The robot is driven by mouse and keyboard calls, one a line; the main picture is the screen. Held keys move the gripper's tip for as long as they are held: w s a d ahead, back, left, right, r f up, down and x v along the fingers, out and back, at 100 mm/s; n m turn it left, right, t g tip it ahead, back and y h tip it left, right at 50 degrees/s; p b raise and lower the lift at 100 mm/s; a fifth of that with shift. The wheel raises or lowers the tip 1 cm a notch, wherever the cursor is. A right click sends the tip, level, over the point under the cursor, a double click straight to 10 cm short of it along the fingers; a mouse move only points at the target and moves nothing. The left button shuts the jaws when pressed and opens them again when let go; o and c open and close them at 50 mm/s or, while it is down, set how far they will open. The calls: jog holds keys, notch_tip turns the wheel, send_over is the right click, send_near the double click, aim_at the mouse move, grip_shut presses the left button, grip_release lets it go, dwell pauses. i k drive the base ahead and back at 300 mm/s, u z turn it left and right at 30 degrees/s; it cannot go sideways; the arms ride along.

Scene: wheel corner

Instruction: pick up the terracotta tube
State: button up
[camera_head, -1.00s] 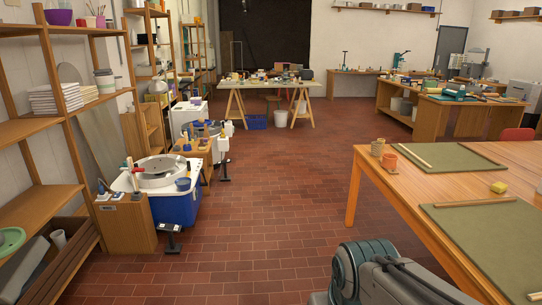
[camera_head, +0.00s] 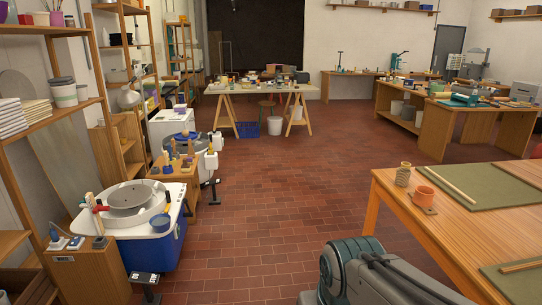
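A short terracotta-coloured cylinder (camera_head: 424,196), which looks like the terracotta tube, stands upright near the left corner of the wooden table at the right. It stands on a small flat brown piece. A beige ribbed cylinder (camera_head: 403,175) stands just behind and left of it. Part of my arm shows at the bottom right, in front of the table. My gripper is out of view, so its opening and anything in it are hidden.
The wooden table (camera_head: 390,195) also bears green mats (camera_head: 488,186) with wooden sticks. A potter's wheel with a blue-and-white base (camera_head: 168,245) stands at the left beside shelves. A trestle table (camera_head: 225,90) stands at the back.

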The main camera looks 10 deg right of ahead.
aim_at(422, 195)
jog(key=z, duration=0.3)
jog(key=i, duration=1.55)
jog(key=z, duration=1.35)
jog(key=i, duration=1.5)
jog(key=z, duration=0.75)
